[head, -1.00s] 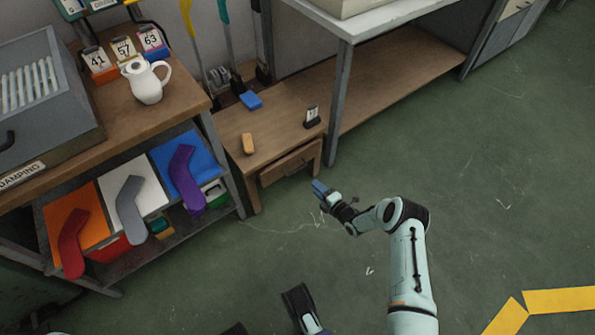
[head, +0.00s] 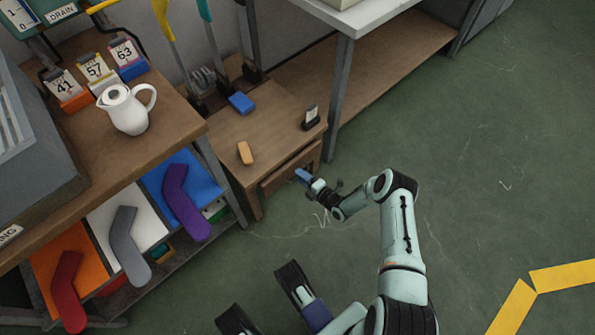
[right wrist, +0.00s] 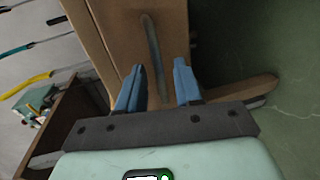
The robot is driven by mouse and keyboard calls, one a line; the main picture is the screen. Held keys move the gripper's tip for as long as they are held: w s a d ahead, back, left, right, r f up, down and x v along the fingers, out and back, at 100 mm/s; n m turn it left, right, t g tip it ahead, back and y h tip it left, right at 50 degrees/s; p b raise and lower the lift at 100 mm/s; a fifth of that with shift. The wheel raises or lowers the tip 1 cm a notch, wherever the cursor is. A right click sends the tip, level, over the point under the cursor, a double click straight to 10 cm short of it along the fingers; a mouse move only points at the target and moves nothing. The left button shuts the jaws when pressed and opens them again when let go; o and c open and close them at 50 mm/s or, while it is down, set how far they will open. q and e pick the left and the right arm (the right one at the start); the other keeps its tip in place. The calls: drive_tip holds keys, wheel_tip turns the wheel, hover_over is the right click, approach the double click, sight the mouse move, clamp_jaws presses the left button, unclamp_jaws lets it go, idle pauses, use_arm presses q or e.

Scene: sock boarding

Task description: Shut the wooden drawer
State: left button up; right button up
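The wooden drawer (head: 278,181) is in the front of a low wooden table (head: 262,137), left of centre in the head view. Its front sits below the tabletop edge; how far it stands out is hard to tell. My right gripper (head: 303,177) is at the drawer front, its blue fingertips hiding part of it. In the right wrist view the two blue fingers (right wrist: 158,88) are apart, with nothing held between them. The brown drawer front (right wrist: 118,22) and its long grey handle (right wrist: 153,48) lie just beyond them. Contact cannot be told. My left gripper is not in view.
An orange block (head: 245,153), a blue block (head: 241,103) and a small card holder (head: 311,118) rest on the low table. A workbench with a white jug (head: 126,110) stands left, sock-shaped boards (head: 186,203) below. The green floor at right is clear.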

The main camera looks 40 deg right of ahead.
clamp_jaws()
drive_tip(key=shift+w, duration=0.1)
idle(1.5)
